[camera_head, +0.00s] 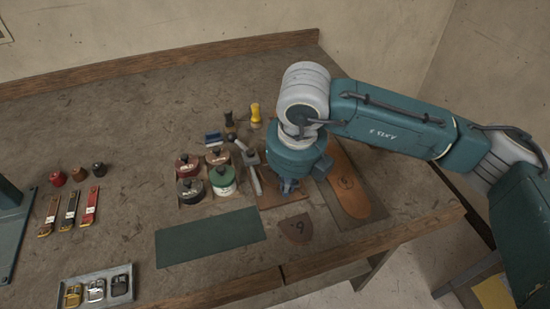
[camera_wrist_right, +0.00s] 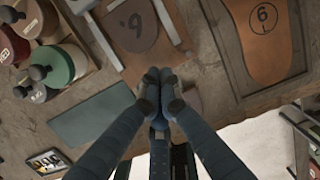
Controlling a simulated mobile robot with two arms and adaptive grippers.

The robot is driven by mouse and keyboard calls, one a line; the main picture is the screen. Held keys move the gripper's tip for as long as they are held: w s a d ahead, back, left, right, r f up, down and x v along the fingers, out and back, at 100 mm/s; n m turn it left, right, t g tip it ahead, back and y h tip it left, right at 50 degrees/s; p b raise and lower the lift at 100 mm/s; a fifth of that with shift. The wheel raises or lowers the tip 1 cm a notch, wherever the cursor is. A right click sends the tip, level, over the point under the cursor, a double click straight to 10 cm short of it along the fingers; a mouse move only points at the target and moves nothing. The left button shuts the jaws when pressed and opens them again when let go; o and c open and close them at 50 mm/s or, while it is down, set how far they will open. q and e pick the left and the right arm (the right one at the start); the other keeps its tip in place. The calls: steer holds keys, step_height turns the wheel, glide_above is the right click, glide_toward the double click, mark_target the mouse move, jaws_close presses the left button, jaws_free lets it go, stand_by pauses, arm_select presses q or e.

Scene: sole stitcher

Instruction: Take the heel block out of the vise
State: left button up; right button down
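In the head view my right gripper hides the block; the board (camera_head: 270,197) and grey bar (camera_head: 254,181) show. My right gripper (camera_head: 289,187) is above the board's front right part. In the wrist view its fingertips (camera_wrist_right: 159,82) are together with nothing visible between them. My left gripper is not in view.
A brown D-shaped patch marked 6 (camera_head: 297,229) lies in front of the board. A green mat (camera_head: 210,237) is left of it. Several lidded pots, including a green one (camera_head: 223,180), stand left of the vise. A tan sole (camera_head: 349,197) lies to the right.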

mark_target(276, 176)
steer(key=w+a, duration=0.1)
steer(key=w, duration=0.1)
steer(key=w+a+p, duration=0.1)
steer(key=w, duration=0.2)
steer(key=w+a+p, duration=0.1)
steer(key=w, duration=0.2)
steer(key=shift+w, duration=0.15)
steer(key=shift+d+f+p, duration=0.1)
steer(key=shift+f+p, duration=0.15)
steer(key=shift+p, duration=0.35)
steer(key=shift+f+b, duration=0.6)
steer(key=shift+b, duration=0.2)
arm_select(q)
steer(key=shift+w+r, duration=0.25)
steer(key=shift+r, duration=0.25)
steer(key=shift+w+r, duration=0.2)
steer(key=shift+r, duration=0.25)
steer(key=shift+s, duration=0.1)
